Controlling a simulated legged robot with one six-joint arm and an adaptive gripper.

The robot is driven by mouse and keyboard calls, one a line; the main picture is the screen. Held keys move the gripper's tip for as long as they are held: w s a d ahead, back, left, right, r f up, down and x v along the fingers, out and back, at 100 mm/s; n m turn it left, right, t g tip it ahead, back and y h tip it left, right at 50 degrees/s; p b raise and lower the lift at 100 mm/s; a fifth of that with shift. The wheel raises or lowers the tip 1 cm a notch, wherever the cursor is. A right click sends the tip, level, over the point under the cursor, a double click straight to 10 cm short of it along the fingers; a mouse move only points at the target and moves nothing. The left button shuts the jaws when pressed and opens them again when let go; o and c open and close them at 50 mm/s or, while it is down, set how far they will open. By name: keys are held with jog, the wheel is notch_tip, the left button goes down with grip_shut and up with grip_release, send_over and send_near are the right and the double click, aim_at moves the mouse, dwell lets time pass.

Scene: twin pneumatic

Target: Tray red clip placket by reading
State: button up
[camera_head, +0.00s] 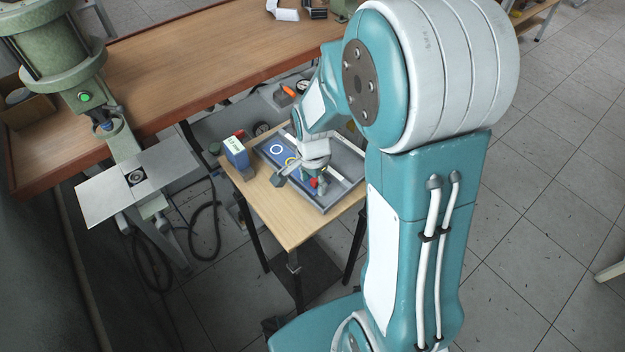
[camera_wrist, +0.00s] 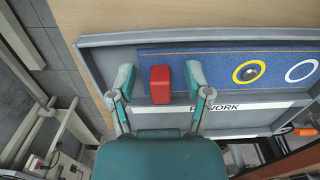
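A blue placket (camera_wrist: 215,68) lies in a grey tray (camera_wrist: 95,62), with a yellow ring (camera_wrist: 248,72) and a white ring (camera_wrist: 301,70) on it. A red clip (camera_wrist: 161,84) is at the placket's left end in the wrist view. My gripper (camera_wrist: 160,78) is open, with one finger on each side of the red clip and a visible gap to each. In the head view, my gripper is over the tray (camera_head: 335,199) beside the red clip (camera_head: 314,182). The arm hides part of the tray there. A blue box with a pale display (camera_head: 236,152) stands beside the tray; its reading is too small to tell.
The tray rests on a small wooden table (camera_head: 285,222). A white strip reading "REWORK" (camera_wrist: 240,106) lies along the placket, its start hidden by my finger. A long workbench (camera_head: 190,65) and a green machine (camera_head: 60,50) stand behind. Tiled floor is clear at right.

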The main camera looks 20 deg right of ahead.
notch_tip(320, 180, up, 12)
dwell(0.6)
jog(key=s+r+n+t, duration=0.2)
jog(key=s+r+n, duration=0.2)
jog(key=s+n, duration=0.2)
jog(key=s+a+r+n+t, duration=0.1)
jog(key=s+r+n+t, duration=0.2)
jog(key=s+r+n, duration=0.2)
jog(key=shift+s+a+r+n+t, duration=0.25)
jog(key=shift+s+n, duration=0.85)
jog(key=shift+s, duration=0.65)
dwell(0.4)
